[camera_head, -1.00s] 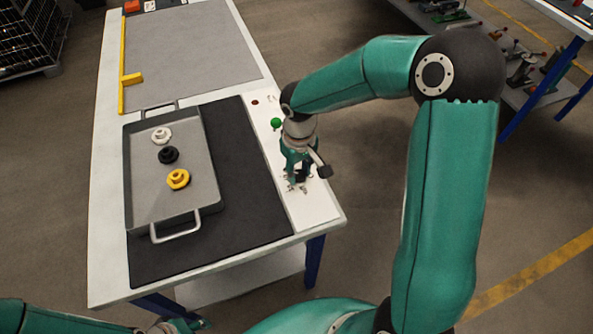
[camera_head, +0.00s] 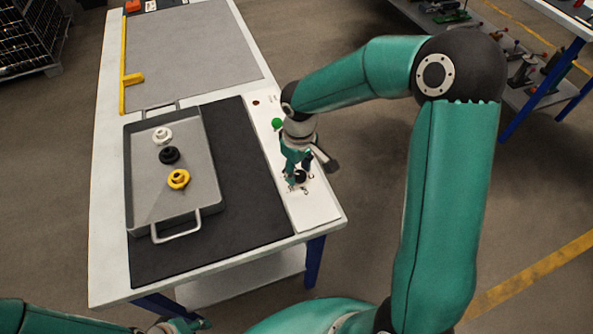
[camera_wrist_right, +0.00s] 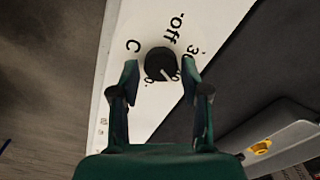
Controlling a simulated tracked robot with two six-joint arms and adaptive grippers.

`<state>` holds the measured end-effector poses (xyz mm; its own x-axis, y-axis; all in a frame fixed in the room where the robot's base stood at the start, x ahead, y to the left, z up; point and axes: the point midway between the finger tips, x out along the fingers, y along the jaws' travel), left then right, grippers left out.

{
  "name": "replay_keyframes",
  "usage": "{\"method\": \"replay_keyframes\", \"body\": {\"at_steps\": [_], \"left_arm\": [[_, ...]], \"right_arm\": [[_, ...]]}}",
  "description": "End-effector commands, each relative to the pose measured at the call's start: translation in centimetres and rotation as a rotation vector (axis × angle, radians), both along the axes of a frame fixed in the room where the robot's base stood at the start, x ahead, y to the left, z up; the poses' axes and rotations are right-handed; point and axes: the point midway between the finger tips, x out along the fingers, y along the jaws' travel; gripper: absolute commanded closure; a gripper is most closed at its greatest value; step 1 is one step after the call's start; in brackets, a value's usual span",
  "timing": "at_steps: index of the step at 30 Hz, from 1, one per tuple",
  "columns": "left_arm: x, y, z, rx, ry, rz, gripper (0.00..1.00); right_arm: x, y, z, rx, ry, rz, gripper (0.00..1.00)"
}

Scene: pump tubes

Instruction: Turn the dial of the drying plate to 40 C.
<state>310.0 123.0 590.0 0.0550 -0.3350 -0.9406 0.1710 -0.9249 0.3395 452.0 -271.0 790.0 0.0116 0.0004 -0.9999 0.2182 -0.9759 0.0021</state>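The black dial (camera_wrist_right: 160,64) is on the white control strip of the drying plate. In the right wrist view its pale pointer mark faces lower right, towards a partly covered label. The "off", "30" and "C" markings show around it; the other numbers are too hidden to read. My right gripper (camera_wrist_right: 160,76) is open, with one finger on each side of the dial and a gap on both sides. In the head view the right gripper (camera_head: 297,169) points down over the dial (camera_head: 300,176). My left gripper (camera_head: 182,325) shows only in part at the bottom edge.
The dark drying plate (camera_head: 240,200) carries a grey tray (camera_head: 143,205) with white, black and yellow parts. A grey mat with a yellow edge lies at the table's far end.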

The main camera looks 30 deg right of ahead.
Motion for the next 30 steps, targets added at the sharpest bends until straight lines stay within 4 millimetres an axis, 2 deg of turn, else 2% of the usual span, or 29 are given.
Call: {"method": "replay_keyframes", "body": {"at_steps": [10,14,19,30], "left_arm": [[0.0,0.0,0.0,0.0,0.0,0.0,0.62],[0.0,0.0,0.1,0.0,0.0,0.0,0.62],[0.0,0.0,0.1,0.0,0.0,0.0,0.62],[0.0,0.0,0.0,0.0,0.0,0.0,0.62]], "right_arm": [[-0.3,0.0,-0.1,0.0,0.009,0.0,0.4],[-0.2,0.0,0.5,-0.001,0.009,-0.001,0.4],[-0.2,0.0,2.9,-0.001,0.005,0.001,0.4],[0.0,0.0,9.9,-0.001,0.004,0.001,0.4]]}}
